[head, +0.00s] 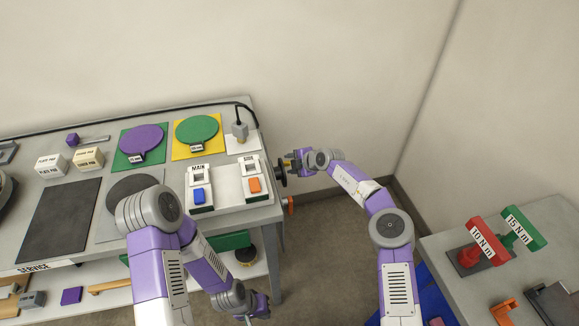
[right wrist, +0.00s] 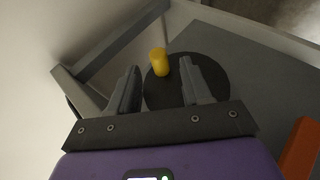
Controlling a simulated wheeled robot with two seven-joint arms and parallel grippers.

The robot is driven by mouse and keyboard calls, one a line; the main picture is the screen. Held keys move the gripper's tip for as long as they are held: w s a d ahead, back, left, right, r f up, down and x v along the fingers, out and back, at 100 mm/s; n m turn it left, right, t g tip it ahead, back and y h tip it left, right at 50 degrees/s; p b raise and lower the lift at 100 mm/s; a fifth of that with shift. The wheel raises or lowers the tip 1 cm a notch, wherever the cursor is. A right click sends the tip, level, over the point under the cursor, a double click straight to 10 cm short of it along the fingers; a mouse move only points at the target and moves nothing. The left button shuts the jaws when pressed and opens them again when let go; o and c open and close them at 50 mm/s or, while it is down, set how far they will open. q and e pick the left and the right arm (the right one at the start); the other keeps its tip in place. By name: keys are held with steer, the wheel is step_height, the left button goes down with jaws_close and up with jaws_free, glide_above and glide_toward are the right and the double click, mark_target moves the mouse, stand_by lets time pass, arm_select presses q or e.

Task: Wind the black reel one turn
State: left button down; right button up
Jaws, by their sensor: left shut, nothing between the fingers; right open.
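The black reel (head: 281,173) is a dark disc on the right end of the cart. In the right wrist view the reel (right wrist: 207,88) faces the camera, with a short yellow handle (right wrist: 159,62) standing off its face near the upper left rim. My right gripper (head: 294,163) is at the reel; in its wrist view the open fingers (right wrist: 160,68) are on either side of the yellow handle in the picture. I cannot tell whether the handle's tip is between them in depth. My left gripper (head: 256,306) is shut and empty, low beside the cart's lower shelf.
The cart top (head: 62,237) carries MAIN and SIDE switch boxes, green and purple paddles and a dark mat (head: 62,220). An orange part (head: 290,205) sticks out below the reel. A side table (head: 465,302) with red and green tools stands at right. Floor between is clear.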

steer(key=shift+b+x, duration=0.3)
steer(key=shift+x, duration=0.55)
jaws_close()
steer(key=shift+s+d+r+t+p, duration=0.1)
steer(key=shift+r+t+p, duration=0.05)
steer(key=shift+t+p, duration=0.55)
steer(key=shift+s+n+t+y+p, duration=0.15)
steer(key=shift+n+t+y+p, duration=0.15)
steer(key=shift+t+y+p, duration=0.15)
steer(key=shift+s+t+y, duration=0.1)
steer(key=shift+t+y, duration=0.35)
steer(key=shift+t, duration=0.1)
steer(key=shift+s+d+r+n+t+y, duration=0.1)
steer(key=shift+s+r+n+t+y, duration=0.1)
steer(key=shift+n+t+y, duration=0.35)
